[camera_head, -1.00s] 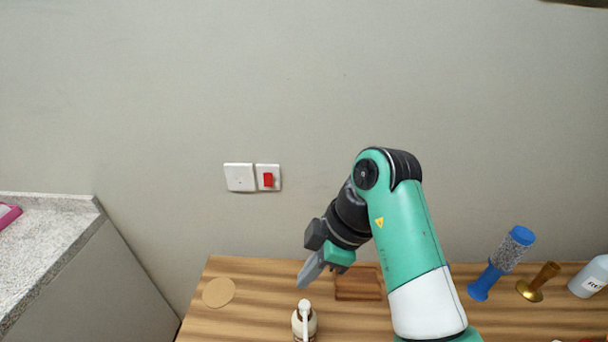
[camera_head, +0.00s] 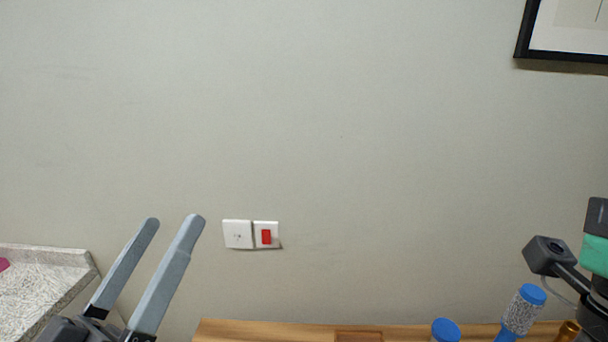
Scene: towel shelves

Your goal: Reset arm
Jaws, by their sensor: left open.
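My left gripper (camera_head: 166,226) is at the lower left of the head view. Its two long grey fingers point up and stand apart, with nothing between them. It is in front of the wall, between the speckled counter and the wall switches. Part of my right arm (camera_head: 595,255), dark and green, shows at the right edge. Its fingers are out of the picture.
A wooden table top (camera_head: 260,331) runs along the bottom edge. Blue-capped bottles (camera_head: 446,330) (camera_head: 520,312) and a brass piece (camera_head: 568,331) stand at its right. A speckled counter (camera_head: 40,285) is at the left. Wall switches (camera_head: 238,234) and a picture frame (camera_head: 522,40) are on the wall.

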